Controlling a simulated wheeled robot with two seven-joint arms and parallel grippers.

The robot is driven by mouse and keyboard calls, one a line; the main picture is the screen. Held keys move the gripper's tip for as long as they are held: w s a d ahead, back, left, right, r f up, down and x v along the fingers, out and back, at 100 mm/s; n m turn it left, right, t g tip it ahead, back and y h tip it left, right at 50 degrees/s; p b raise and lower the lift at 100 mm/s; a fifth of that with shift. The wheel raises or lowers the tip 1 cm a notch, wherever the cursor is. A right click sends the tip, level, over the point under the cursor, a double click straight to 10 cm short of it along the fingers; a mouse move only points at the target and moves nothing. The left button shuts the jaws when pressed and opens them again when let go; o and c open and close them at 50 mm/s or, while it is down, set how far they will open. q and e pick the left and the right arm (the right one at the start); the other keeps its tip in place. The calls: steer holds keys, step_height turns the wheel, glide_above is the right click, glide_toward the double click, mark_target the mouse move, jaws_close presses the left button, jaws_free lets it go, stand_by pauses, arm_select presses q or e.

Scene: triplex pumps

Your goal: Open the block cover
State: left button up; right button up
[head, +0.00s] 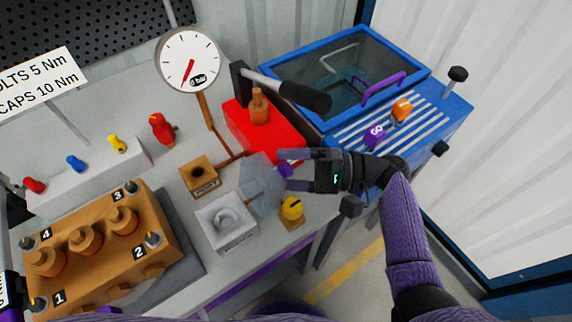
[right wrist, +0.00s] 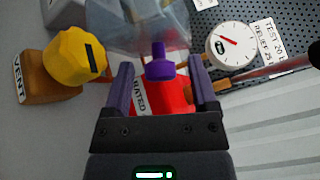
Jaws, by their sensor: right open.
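The block cover (head: 262,186) is a clear, greyish shell with a purple knob (head: 284,171). In the head view it shows at the upper right of a white block (head: 226,226) with a round recess, whose top looks uncovered. My right gripper (head: 284,170) is open, coming from the right, with its fingertips around the knob. In the right wrist view the purple knob (right wrist: 159,66) lies between the two spread fingers, and the clear cover (right wrist: 145,25) is just beyond. Whether a finger touches the knob cannot be told. My left gripper is not in view.
A yellow vent knob (head: 292,208) stands close below my right gripper. A red pump (head: 270,130) with a black-gripped lever and a gauge (head: 188,60) are behind. A blue tank (head: 345,70) is at the right, a brass block (head: 95,245) at the left.

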steer(key=shift+a, duration=0.3)
jaws_close()
stand_by(1.2)
